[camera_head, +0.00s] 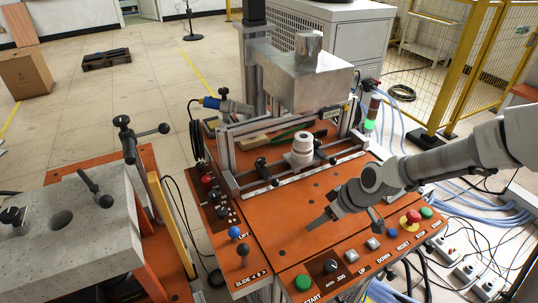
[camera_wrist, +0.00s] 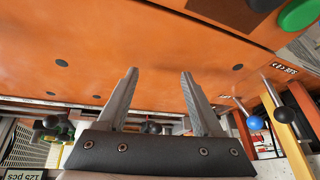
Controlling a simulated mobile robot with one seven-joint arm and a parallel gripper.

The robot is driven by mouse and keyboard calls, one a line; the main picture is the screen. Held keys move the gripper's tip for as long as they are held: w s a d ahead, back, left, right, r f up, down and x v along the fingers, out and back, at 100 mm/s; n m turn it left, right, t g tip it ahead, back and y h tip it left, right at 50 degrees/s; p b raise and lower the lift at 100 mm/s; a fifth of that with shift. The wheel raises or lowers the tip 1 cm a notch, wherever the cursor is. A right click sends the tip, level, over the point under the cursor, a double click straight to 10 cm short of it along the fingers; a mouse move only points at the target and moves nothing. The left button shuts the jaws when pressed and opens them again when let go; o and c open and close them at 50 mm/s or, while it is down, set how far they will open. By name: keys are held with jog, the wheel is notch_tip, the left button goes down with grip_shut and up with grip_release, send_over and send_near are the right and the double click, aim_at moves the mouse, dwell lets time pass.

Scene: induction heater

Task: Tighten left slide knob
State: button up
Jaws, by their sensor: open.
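The left slide knob looks to be the small black knob (camera_head: 262,164) on the left of the metal slide rail, in front of the heater fixture. A similar black knob (camera_head: 333,160) sits at the right of the rail. My gripper (camera_head: 344,228) is open and empty above the orange panel, nearer the front and to the right of the left knob, not touching it. The wrist view is upside down and shows both fingers of my gripper (camera_wrist: 160,74) spread apart with nothing between their tips. Dark knobs (camera_wrist: 152,127) show there behind the fingers, but I cannot tell which is which.
The orange panel (camera_head: 290,235) is mostly clear. A white stepped part (camera_head: 302,148) stands between the knobs under the metal block (camera_head: 303,75). Lever knobs, one blue (camera_head: 234,232) and one black (camera_head: 243,249), stand at the left. Buttons, including green start (camera_head: 303,283), line the front.

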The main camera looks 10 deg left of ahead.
aim_at(263, 160)
jog(key=shift+w+a+r+n+y, duration=0.15)
jog(key=shift+w+a+y, duration=0.15)
jog(key=shift+a+y, duration=0.3)
jog(key=shift+w+a+n+y, duration=0.15)
jog(key=shift+w+a+y, duration=0.1)
jog(key=shift+a+y, duration=0.35)
jog(key=w+a+r+y, duration=0.1)
jog(key=w+r+t+y, duration=0.1)
jog(key=shift+w+a+r+n, duration=0.15)
jog(key=shift+a+r+n, duration=0.15)
jog(key=shift+a+n, duration=0.1)
jog(key=w+r+t+y, duration=0.3)
jog(key=w+r, duration=0.1)
jog(key=r, duration=0.3)
jog(key=x, duration=1.7)
jog(key=shift+w+d+f, duration=0.15)
jog(key=shift+w+d, duration=0.1)
jog(key=shift+w, duration=0.2)
grip_shut()
